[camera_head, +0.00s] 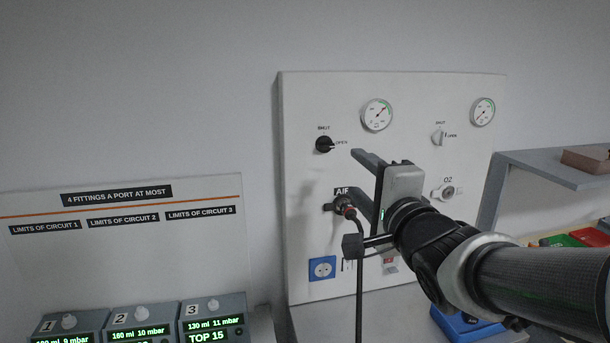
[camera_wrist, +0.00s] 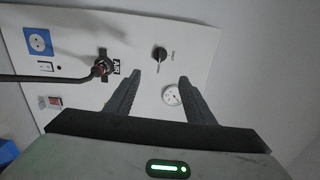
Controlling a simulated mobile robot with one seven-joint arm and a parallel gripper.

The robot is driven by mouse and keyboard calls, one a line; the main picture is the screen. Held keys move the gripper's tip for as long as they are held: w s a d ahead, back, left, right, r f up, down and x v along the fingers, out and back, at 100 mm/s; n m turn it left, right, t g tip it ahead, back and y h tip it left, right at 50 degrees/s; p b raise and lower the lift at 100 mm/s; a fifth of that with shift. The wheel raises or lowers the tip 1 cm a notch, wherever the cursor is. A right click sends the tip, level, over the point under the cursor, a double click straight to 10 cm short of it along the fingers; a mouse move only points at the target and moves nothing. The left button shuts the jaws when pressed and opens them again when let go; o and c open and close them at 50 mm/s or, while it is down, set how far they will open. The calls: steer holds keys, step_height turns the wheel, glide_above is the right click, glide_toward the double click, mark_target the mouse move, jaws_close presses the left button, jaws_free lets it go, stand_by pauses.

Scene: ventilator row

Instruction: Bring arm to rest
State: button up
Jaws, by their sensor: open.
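My gripper (camera_head: 356,172) is raised in front of the white wall panel, its two fingers pointing at the panel. In the wrist view my gripper (camera_wrist: 159,78) has its fingers spread apart with nothing between them. Beyond the fingers are the panel's black knob (camera_wrist: 159,53) and a round gauge (camera_wrist: 171,95). A dark hose with a red-marked plug (camera_head: 349,211) sits at the AIR outlet; it also shows in the wrist view (camera_wrist: 100,68), beside the fingers and apart from them. My arm reaches in from the lower right and hides part of the panel.
The white panel (camera_head: 300,220) carries a black knob (camera_head: 325,144), two gauges, an O2 outlet (camera_head: 444,191) and a blue socket (camera_head: 322,268). The hose (camera_head: 359,290) hangs below the plug. Numbered ventilators (camera_head: 213,310) stand lower left. A grey shelf (camera_head: 545,163) is at right, above coloured bins (camera_head: 590,237).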

steer(key=shift+s, duration=0.1)
steer(key=s+d+f+n+g+h+p, duration=0.4)
steer(key=s+d+n+g, duration=0.1)
steer(key=s+n, duration=0.15)
steer(key=s+a+f+n+g+p, duration=0.1)
steer(key=s+f+n+g, duration=0.1)
steer(key=s, duration=0.5)
steer(key=s+a+f+n+g+p, duration=0.1)
steer(key=s+f+n+g, duration=0.1)
steer(key=s+n+g, duration=0.3)
steer(key=shift+s+a+n+y, duration=0.3)
steer(key=shift+s+a+n, duration=0.1)
steer(key=shift+s+n, duration=0.75)
steer(key=shift+w, duration=0.1)
